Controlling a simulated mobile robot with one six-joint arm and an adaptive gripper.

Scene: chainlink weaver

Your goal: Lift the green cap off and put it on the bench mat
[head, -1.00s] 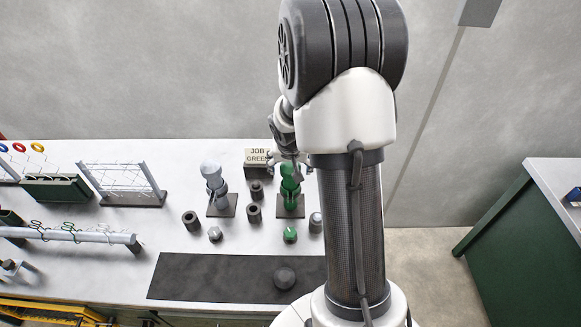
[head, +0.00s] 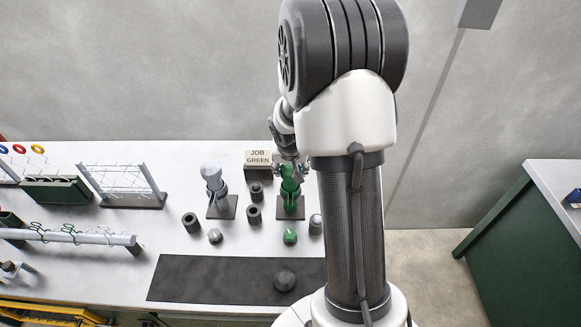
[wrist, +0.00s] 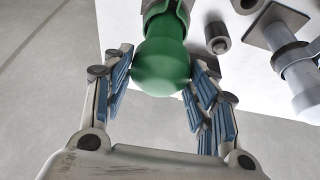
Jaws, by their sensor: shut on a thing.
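The green cap (wrist: 161,66) is the rounded top of a green post standing on a dark base plate (head: 290,213) on the bench. It also shows in the head view (head: 290,171). My gripper (wrist: 160,78) is shut on the green cap, with one finger on each side of it. The cap looks seated on the post, though the joint between them is hard to see. The bench mat (head: 215,277) is a dark strip along the front of the bench, partly hidden by my arm.
A grey capped post (head: 213,180) stands left of the green one. Dark sleeves (head: 254,214) and a loose green piece (head: 290,236) stand in front. A dark round piece (head: 285,280) sits on the mat's right part; its left part is clear. A JOB GREEN sign (head: 258,158) stands behind.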

